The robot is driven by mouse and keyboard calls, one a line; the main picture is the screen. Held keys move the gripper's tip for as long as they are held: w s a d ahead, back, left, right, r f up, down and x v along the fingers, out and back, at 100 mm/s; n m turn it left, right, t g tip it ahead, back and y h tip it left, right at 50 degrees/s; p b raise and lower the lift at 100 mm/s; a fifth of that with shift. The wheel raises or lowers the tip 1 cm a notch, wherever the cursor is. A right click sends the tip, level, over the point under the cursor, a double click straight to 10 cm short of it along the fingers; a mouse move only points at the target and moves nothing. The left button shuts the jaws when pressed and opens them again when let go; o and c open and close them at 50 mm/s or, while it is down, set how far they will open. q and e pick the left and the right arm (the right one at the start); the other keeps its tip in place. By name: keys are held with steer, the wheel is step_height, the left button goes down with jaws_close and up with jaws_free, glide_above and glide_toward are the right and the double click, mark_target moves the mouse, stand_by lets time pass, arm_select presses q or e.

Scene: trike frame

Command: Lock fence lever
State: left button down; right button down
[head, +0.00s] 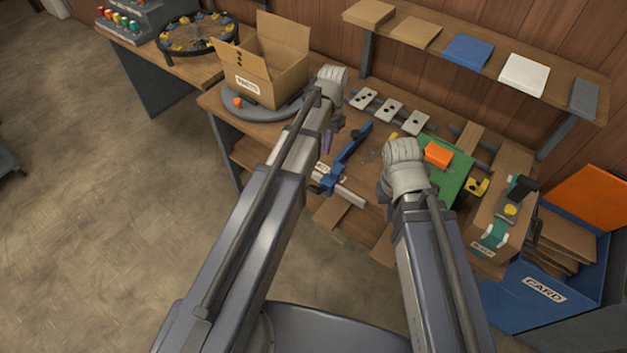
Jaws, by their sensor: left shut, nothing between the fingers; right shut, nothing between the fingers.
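A blue fence (350,148) lies slanted across the workbench between my two arms. A blue clamp-like part (329,184) sits at its near end, beside a pale metal rail (352,197). I cannot make out which part is the lever or whether it is locked. My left gripper (327,142) is shut and empty, left of the fence; its wrist and arm hide most of it. My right gripper (383,194) is shut and empty, right of the fence and mostly hidden by its own wrist. Neither visibly touches the fence.
An open cardboard box (268,65) stands at the bench's back left. Three plates with holes (389,110) lie behind the fence. A green board (452,190) with an orange block (437,154) is at right. A blue card bin (545,290) stands beyond the bench's right end.

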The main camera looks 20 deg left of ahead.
arm_select(q)
steer(key=shift+f, duration=0.15)
steer(key=b, duration=1)
glide_toward(318, 189)
steer(key=w+f, duration=0.4)
steer(key=shift+s+a+f+b, duration=0.2)
steer(key=shift+s+f+b, duration=0.5)
steer(key=shift+s, duration=0.1)
steer(key=shift+s+a+f+b, duration=0.15)
steer(key=shift+s+f+b, duration=0.4)
steer(key=shift+s+f, duration=0.25)
steer(key=shift+s, duration=0.15)
